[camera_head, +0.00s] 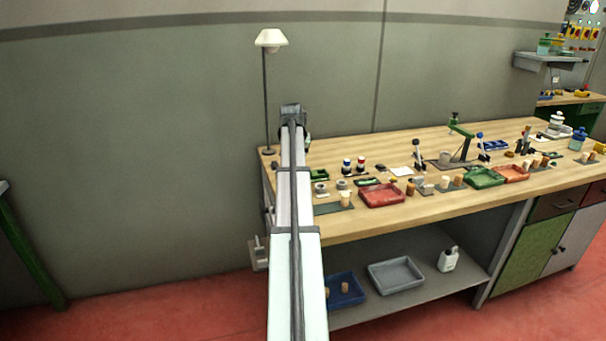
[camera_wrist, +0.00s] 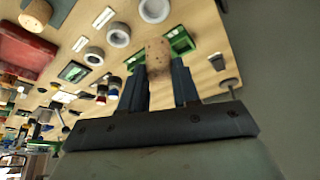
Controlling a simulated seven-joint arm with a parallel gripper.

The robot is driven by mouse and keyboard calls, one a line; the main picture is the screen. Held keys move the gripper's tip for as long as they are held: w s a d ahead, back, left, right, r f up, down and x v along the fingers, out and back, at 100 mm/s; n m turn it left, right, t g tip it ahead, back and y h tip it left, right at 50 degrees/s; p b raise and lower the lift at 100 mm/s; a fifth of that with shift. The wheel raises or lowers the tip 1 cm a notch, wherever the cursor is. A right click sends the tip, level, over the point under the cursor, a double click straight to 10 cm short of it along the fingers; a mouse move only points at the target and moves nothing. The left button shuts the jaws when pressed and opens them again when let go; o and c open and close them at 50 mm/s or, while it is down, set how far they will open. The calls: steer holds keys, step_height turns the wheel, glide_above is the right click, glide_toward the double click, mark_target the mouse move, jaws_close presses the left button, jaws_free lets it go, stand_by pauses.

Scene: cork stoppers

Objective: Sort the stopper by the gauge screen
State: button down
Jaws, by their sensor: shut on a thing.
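My gripper (camera_wrist: 159,72) is shut on a speckled brown cork stopper (camera_wrist: 158,52), which sticks out past the fingertips in the wrist view. The stopper is held above the bench, near a green-framed piece (camera_wrist: 188,42) partly hidden behind it. A small dark screen in a green frame (camera_wrist: 73,72) lies on the bench; I cannot read it. In the head view my arm hides the gripper and held stopper.
A pale stopper (camera_head: 345,199) stands on a dark mat left of the red tray. Grey rings (camera_wrist: 118,35), small bottles (camera_head: 361,163) and a green lever press (camera_head: 461,132) crowd the bench. A lamp (camera_head: 271,38) stands at the back left. A blue tray (camera_head: 346,288) sits below.

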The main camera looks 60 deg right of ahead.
stand_by(0.5)
steer(key=shift+s+d, duration=0.1)
steer(key=shift+s, duration=0.05)
steer(key=d+f, duration=0.1)
steer(key=d, duration=0.6)
steer(key=w+d+n+t+y, duration=0.1)
steer(key=w+n+t+y, duration=0.2)
steer(key=n, duration=0.9)
steer(key=w, duration=0.3)
steer(key=shift+w+r, duration=0.15)
steer(key=shift+w, duration=0.25)
steer(key=shift+d+f, duration=0.1)
steer(key=shift+f, duration=3.1)
